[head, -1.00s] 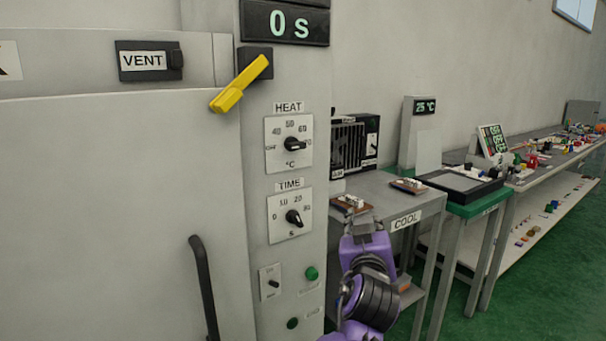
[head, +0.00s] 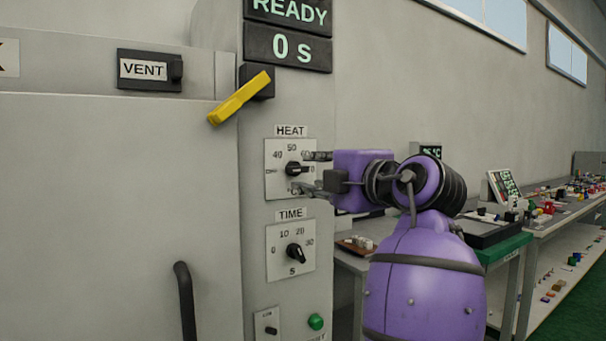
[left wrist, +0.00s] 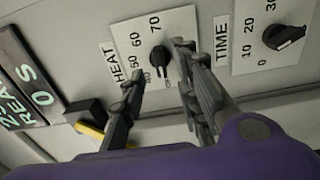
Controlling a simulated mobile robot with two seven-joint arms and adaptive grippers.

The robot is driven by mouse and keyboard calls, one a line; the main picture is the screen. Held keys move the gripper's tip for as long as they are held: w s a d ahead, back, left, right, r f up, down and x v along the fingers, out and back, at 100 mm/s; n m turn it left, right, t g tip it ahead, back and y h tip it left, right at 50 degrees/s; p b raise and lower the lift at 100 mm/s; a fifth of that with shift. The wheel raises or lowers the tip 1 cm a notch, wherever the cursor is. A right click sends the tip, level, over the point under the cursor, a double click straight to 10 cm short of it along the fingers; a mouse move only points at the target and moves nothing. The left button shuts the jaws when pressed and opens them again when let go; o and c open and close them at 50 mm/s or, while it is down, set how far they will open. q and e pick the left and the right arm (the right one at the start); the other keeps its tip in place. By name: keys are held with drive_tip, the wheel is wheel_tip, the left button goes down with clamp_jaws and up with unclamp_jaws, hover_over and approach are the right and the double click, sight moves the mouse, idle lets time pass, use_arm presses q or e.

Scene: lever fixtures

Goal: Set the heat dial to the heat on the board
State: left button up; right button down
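The heat dial (head: 293,169) is a black knob on a white plate under the HEAT label, with 40, 50 and 60 around it. It also shows in the left wrist view (left wrist: 159,60), where 70 can be read too. My left gripper (head: 304,172) is open in front of the plate, one finger above and one below the knob's level. In the left wrist view the knob lies between the open fingertips (left wrist: 157,62); contact cannot be told. The knob's exact setting is unclear. My right gripper is out of view.
The time dial (head: 295,254) sits just below. A yellow lever (head: 240,97) and a VENT switch (head: 150,67) are at upper left. The display (head: 288,47) reads READY and 0 s. A green button (head: 316,321) is low on the panel.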

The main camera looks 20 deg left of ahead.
sight(301, 170)
use_arm(q)
drive_tip(key=shift+x, duration=2.35)
drive_tip(key=shift+c, duration=0.3)
clamp_jaws()
